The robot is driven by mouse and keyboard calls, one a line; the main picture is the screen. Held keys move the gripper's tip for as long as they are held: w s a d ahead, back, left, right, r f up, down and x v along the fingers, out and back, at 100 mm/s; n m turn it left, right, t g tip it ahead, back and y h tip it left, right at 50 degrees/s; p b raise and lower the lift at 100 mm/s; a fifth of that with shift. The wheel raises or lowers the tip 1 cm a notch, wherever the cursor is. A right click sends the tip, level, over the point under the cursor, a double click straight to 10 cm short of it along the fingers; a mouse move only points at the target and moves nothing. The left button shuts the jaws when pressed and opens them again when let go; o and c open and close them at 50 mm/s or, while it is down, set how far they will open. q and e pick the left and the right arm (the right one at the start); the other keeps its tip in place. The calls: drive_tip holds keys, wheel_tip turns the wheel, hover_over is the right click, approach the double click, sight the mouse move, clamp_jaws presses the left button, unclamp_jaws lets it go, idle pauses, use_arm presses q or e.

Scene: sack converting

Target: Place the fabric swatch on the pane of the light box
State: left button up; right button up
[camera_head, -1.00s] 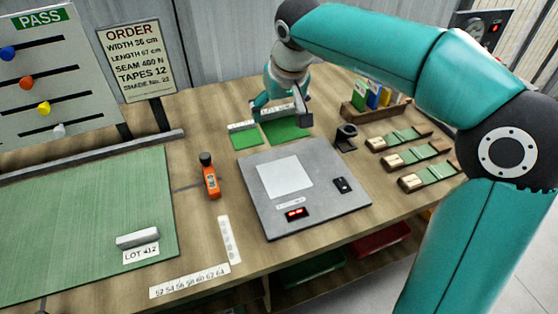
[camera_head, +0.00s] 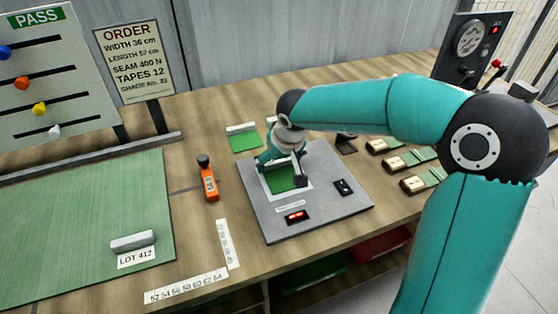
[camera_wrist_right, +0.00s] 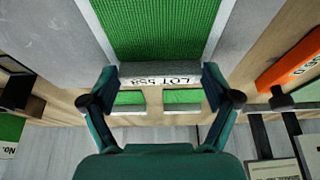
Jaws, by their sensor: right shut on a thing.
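The light box (camera_head: 335,212) is a flat grey slab on the bench with a white pane (camera_head: 301,194), a dark switch and a red display. The green fabric swatch (camera_head: 283,179) lies over the pane, with white pane edges showing around it. My right gripper (camera_head: 285,160) is above the pane, shut on the swatch's grey header bar (camera_wrist_right: 160,73), which has a lot label. In the right wrist view the green cloth (camera_wrist_right: 155,30) extends away from the fingers over the pane. Whether it touches the pane I cannot tell. My left gripper is out of view.
A second green swatch (camera_head: 243,140) lies behind the box. A small dark stand (camera_head: 346,146) and several wooden-ended samples (camera_head: 410,160) are to the right. A green mat (camera_head: 80,220) covers the bench's left side.

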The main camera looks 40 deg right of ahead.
sight(287, 182)
drive_tip(key=shift+f, duration=0.1)
drive_tip(key=o, duration=0.6)
drive_tip(key=v, duration=1.2)
drive_tip(key=shift+s+p, duration=0.15)
drive_tip(key=shift+p, duration=0.25)
